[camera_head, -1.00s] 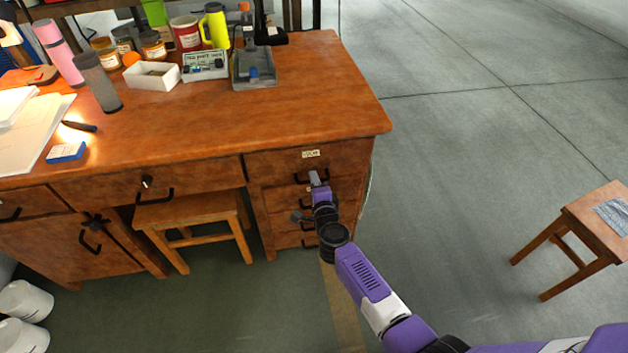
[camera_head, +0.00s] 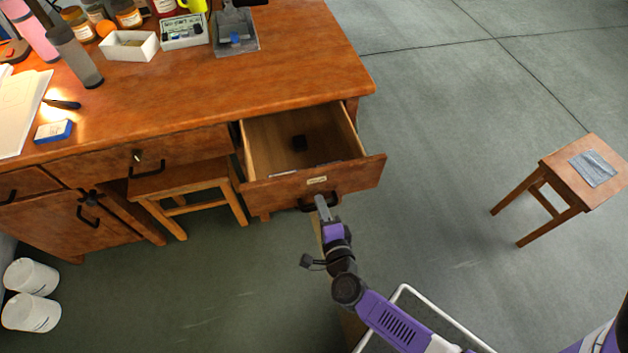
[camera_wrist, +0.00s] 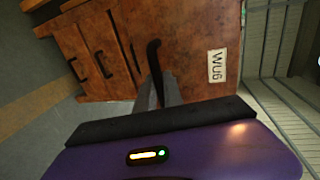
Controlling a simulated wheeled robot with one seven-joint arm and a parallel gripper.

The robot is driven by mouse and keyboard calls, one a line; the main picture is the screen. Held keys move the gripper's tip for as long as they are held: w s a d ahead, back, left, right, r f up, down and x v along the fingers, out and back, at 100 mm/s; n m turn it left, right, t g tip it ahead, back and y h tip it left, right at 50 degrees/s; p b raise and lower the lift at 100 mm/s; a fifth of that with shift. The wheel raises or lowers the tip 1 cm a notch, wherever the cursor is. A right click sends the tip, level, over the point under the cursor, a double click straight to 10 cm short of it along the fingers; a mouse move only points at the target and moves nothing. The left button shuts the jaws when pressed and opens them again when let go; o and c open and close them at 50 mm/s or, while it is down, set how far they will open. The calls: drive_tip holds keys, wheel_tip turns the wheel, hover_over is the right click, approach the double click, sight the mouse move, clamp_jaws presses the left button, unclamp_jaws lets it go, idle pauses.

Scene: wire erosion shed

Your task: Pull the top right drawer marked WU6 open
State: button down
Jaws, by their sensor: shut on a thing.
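The top right drawer (camera_head: 357,178) of the wooden desk stands well out from the desk, with its inside showing. A small black block and a flat, light-coloured item lie in it. Its front carries a pale label, which reads WU6 in the wrist view (camera_wrist: 217,65). My gripper (camera_head: 321,203) is shut on the drawer's black handle (camera_head: 304,206). In the wrist view the handle (camera_wrist: 153,58) runs between the grey fingers (camera_wrist: 160,95), whose tips are partly hidden by it.
The desk top (camera_head: 250,90) holds jars, a white box and papers. A wooden stool (camera_head: 180,182) stands under the desk. Another stool (camera_head: 565,180) with a grey cloth stands at the right. White buckets (camera_head: 30,295) are at the lower left. The floor between drawer and right stool is clear.

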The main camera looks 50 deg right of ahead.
drive_tip(key=f+v, duration=0.1)
drive_tip(key=v, duration=0.6)
drive_tip(key=shift+f, duration=0.25)
drive_tip(key=shift+s+a, duration=0.1)
drive_tip(key=c, duration=1.7)
unclamp_jaws()
drive_tip(key=shift+c, duration=0.2)
drive_tip(key=v, duration=0.7)
drive_tip(key=shift+s+a+r, duration=0.15)
drive_tip(key=shift+s+a, duration=0.05)
drive_tip(key=shift+s, duration=0.1)
